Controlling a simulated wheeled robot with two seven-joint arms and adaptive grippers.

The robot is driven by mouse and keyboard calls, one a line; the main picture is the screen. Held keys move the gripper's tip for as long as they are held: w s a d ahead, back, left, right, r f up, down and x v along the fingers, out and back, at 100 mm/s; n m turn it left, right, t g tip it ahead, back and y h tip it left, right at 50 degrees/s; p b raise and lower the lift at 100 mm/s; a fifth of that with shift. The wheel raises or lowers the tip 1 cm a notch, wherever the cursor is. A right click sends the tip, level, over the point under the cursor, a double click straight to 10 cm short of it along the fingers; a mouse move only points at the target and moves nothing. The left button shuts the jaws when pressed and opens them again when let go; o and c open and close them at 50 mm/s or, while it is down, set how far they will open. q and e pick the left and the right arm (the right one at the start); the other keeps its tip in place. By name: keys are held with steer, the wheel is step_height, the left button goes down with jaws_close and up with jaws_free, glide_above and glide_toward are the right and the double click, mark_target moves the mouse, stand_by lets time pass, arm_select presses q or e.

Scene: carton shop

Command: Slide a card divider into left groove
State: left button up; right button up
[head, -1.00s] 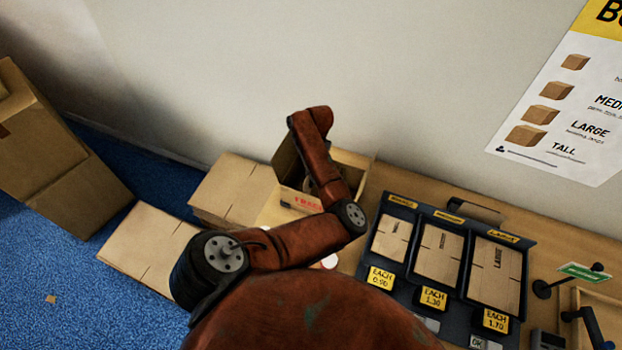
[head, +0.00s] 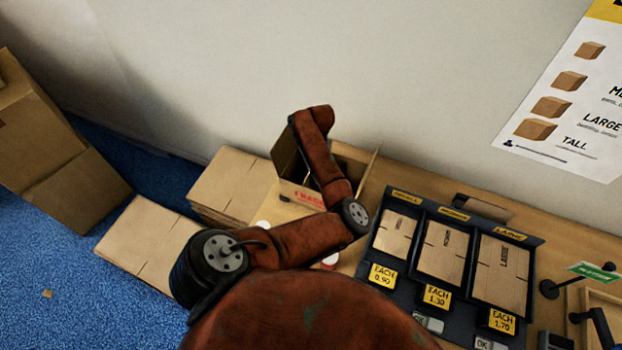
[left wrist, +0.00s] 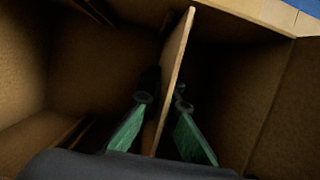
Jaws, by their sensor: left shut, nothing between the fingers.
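An open brown carton (head: 288,160) with a red-lettered label stands on the bench against the wall, partly hidden by my left arm. My left gripper (left wrist: 162,97) is down inside the carton in the left wrist view. A thin card divider (left wrist: 180,60) stands upright and slightly tilted there, and the green fingers show on either side of its lower part. The gripper is shut, and no hold on the card can be made out. Narrow strips (left wrist: 72,134) show on the carton wall at left; I cannot tell which groove the card is in. My right gripper is not in view.
Flat carton stacks (head: 232,182) lie left of the carton. A dark display rack (head: 455,215) with price tags stands on the bench at right. A small green sign (head: 595,272) stands at the far right. Large boxes (head: 75,190) stand on the blue floor.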

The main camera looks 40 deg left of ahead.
arm_select(q)
steer(key=o, duration=0.6)
steer(key=v, duration=1.2)
steer(key=shift+a, duration=0.1)
